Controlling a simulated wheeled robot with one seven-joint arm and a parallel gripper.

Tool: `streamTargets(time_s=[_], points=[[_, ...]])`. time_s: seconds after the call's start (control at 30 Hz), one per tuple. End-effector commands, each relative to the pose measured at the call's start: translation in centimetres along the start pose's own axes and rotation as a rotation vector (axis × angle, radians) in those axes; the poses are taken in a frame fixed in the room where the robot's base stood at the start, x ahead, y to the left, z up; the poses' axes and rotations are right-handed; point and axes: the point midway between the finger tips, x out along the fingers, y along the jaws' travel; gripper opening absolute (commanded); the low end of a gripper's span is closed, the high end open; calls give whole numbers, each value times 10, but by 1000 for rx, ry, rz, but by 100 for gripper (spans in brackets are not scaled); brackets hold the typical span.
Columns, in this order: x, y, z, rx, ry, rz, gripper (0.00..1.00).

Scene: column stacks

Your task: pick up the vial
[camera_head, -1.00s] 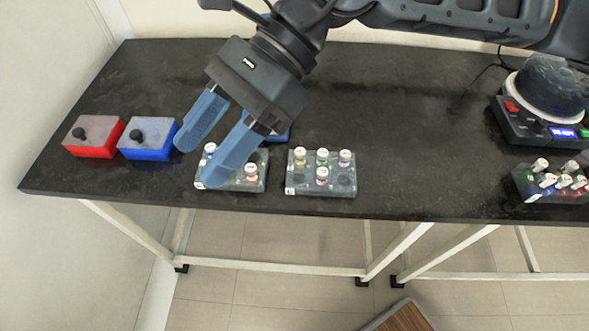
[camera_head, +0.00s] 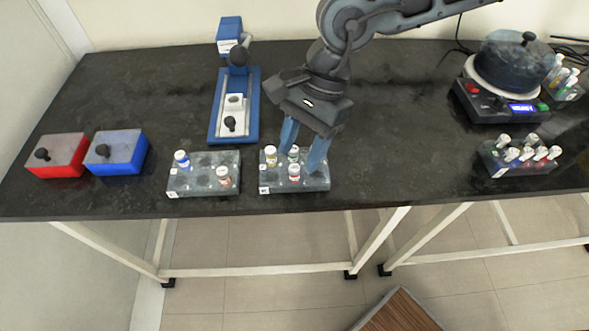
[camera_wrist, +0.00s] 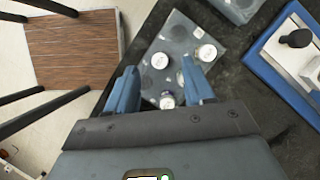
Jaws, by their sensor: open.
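Several small white-capped vials stand upright in a clear grey rack (camera_head: 322,184) near the table's front edge. A yellow-labelled vial (camera_head: 270,156) is at its back left, another vial (camera_head: 293,153) is beside the finger, and a red-labelled vial (camera_head: 294,173) is in front. My gripper (camera_head: 302,158) is open, pointing down over the right part of this rack; its fingers hide part of it. In the wrist view my gripper (camera_wrist: 160,88) has a capped vial (camera_wrist: 167,98) between its fingers, apart from both. Which vial is meant is not shown.
A second rack (camera_head: 203,185) with vials is to the left. Red (camera_head: 60,158) and blue (camera_head: 120,155) boxes are further left, and a blue-based device (camera_head: 235,110) is behind. A hot plate with pot (camera_head: 500,100) and a third rack (camera_head: 520,165) are at the right.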

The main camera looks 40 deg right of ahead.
Motion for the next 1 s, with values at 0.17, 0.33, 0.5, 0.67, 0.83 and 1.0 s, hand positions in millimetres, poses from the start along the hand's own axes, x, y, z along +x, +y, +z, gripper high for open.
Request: streamTargets(time_s=[0.17,0.33,0.5,0.67,0.83,1.0], points=[[22,0,2,0,-2,1,52],[28,0,2,0,-1,0,52],[28,0,2,0,-1,0,49],[28,0,2,0,-1,-1,34],[28,0,2,0,-1,0,18],[28,0,2,0,-1,0,2]])
